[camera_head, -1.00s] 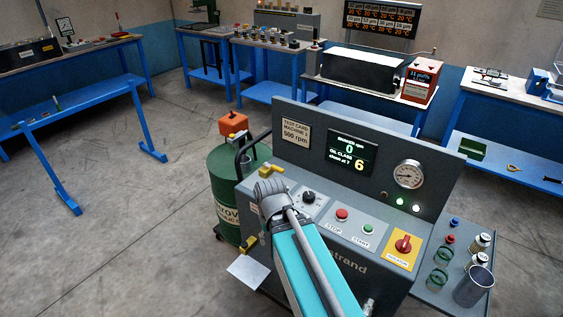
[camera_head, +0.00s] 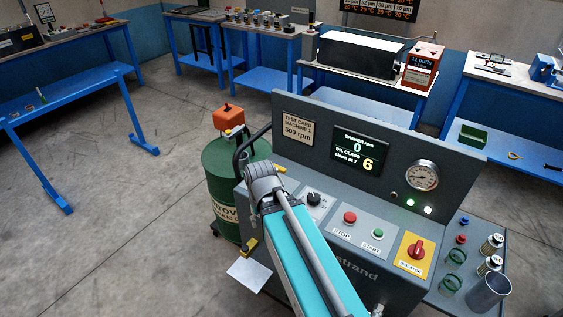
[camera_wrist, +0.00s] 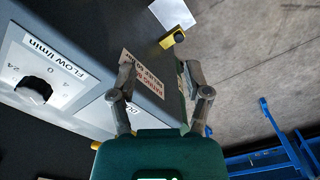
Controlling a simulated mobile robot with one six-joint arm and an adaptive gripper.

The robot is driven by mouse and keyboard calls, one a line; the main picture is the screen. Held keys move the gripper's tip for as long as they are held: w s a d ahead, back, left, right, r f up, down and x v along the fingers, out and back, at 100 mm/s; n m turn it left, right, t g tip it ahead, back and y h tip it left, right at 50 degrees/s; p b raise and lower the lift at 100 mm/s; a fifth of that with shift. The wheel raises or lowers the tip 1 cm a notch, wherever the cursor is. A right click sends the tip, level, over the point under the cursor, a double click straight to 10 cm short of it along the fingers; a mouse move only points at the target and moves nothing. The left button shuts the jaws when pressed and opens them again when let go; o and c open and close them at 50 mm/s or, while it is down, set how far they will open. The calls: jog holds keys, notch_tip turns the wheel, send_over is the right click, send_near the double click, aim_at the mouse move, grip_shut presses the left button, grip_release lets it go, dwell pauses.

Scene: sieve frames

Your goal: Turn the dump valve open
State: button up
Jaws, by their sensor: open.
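My gripper (camera_wrist: 152,66) is open and empty in the wrist view, its two fingers spread in front of the grey machine. Between them are part of a label and the panel edge; a label starting "DU" (camera_wrist: 110,106) is partly hidden by the left finger. A yellow handle with a dark round end (camera_wrist: 173,39) lies beyond the fingertips, apart from them as far as I can see. In the head view a yellow handle (camera_head: 249,247) sits low at the machine's left side, and another yellow piece (camera_head: 279,168) shows behind my arm. Which one is the dump valve is unclear.
The machine panel (camera_head: 296,106) carries a flow knob (camera_head: 314,199), stop button (camera_head: 349,217), start button (camera_head: 378,233) and red isolator (camera_head: 416,249). A green drum (camera_head: 222,180) stands close at its left. A paper sheet (camera_head: 249,274) lies below. Floor to the left is clear.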

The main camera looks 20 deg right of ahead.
jog(key=shift+w+a, duration=0.3)
jog(key=shift+a, duration=0.05)
notch_tip(320, 180, up, 14)
jog(key=n+p, duration=0.7)
jog(key=p, duration=0.7)
send_over(279, 167)
jog(key=shift+f, duration=0.2)
jog(key=shift+f+b, duration=0.2)
jog(key=shift+b, duration=0.2)
notch_tip(279, 167, down, 13)
jog(key=b, duration=1.3)
jog(key=shift+w+f, duration=0.1)
jog(key=shift+f, duration=0.1)
